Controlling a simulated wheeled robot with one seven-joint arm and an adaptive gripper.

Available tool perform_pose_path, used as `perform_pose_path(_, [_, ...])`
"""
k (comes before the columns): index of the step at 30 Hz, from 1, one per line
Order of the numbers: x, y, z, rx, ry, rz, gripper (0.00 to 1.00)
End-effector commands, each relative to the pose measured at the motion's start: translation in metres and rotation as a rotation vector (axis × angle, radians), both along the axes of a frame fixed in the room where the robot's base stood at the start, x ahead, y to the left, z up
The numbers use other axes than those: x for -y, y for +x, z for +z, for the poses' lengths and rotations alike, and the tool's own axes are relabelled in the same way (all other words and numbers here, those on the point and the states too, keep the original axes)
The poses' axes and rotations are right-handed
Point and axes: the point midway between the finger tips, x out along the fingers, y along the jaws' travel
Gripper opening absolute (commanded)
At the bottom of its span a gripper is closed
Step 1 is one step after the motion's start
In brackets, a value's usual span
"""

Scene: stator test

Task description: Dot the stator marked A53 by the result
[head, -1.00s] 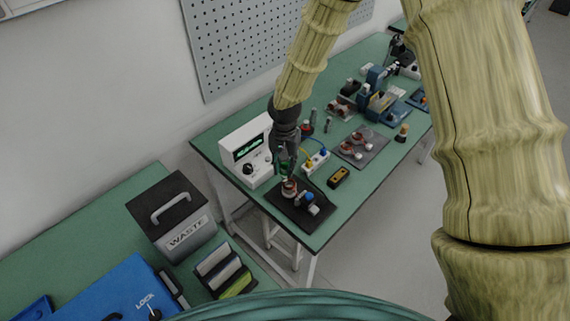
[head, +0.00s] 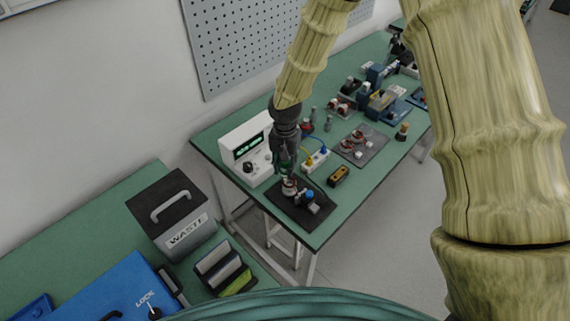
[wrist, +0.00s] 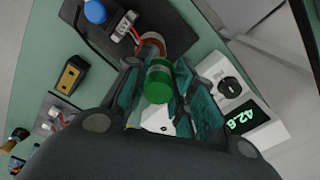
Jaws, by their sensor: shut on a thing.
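My gripper (head: 285,164) is shut on a green marker (wrist: 159,82), a short green cylinder held between the fingers in the wrist view. A stator (head: 290,186) with a copper-coloured ring stands on the black mat (head: 318,218). The ring also shows in the wrist view (wrist: 152,42), just beyond the marker; whether they touch is unclear.
A blue knob (wrist: 95,11) sits on the mat. A yellow-and-black device (head: 338,176) and a connector block with cables (head: 316,160) stand nearby. A grey tray (head: 370,153) holds other stators. A waste bin (head: 186,238) stands on the nearer table.

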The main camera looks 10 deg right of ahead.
Motion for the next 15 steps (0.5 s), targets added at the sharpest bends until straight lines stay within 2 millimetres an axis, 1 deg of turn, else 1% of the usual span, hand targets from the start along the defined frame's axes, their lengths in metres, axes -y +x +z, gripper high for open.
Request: perform_pose_path(15, [0.0, 0.0, -0.005, 0.0, 0.0, 0.0, 0.03])
